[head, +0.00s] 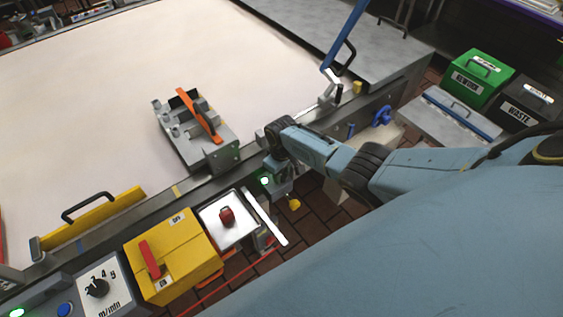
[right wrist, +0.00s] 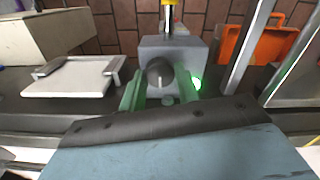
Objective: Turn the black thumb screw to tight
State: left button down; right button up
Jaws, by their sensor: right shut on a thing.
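The black thumb screw (right wrist: 160,73) is a round dark knob on the front of a grey block (right wrist: 186,50) in the right wrist view. A short pale mark on its face points roughly downward. My right gripper (right wrist: 159,86) has one green finger on each side of the knob and is shut on it. In the head view my right gripper (head: 272,168) reaches down to the edge of the table by a green light, and the screw itself is hidden there. My left gripper is not in view.
A green light (right wrist: 196,83) glows beside the block. A yellow box (head: 190,262) with a red lever and a plate with a red knob (head: 227,216) stand left of my right gripper. A metal fixture with an orange handle (head: 200,118) lies on the pale table (head: 110,95).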

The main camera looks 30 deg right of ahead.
aim_at(282, 176)
dwell(0.4)
jog(key=o, duration=1)
jog(key=shift+r, duration=0.1)
jog(key=shift+r, duration=0.5)
notch_tip(282, 176, up, 12)
jog(key=shift+r, duration=0.15)
